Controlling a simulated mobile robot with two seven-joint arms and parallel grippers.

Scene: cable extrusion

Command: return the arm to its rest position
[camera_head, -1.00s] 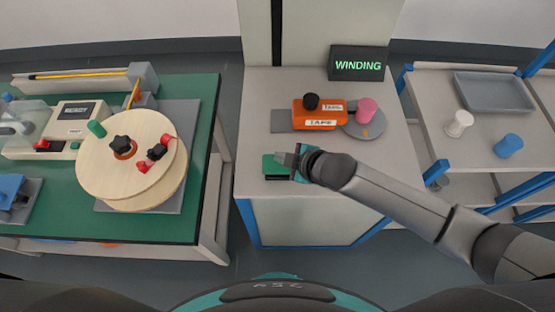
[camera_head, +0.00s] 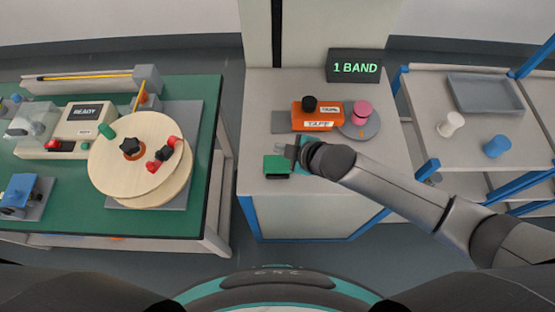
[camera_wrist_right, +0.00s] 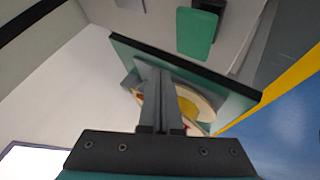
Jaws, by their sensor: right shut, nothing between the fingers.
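My right arm (camera_head: 400,190) reaches in from the right side of the head view over the middle cabinet. Its gripper (camera_head: 283,148) is shut and empty, just behind and above a green paddle with a black base (camera_head: 276,163) on the cabinet top. In the right wrist view the two grey fingers (camera_wrist_right: 160,95) lie together with nothing between them, and the green paddle (camera_wrist_right: 196,34) shows apart from them. My left gripper is not in view.
An orange tape unit (camera_head: 318,116) and a dark display reading "1 BAND" (camera_head: 355,67) stand behind the gripper. A wooden reel (camera_head: 125,160) sits on the green table (camera_head: 60,218) at left. A shelf cart (camera_head: 425,125) with spools stands at right.

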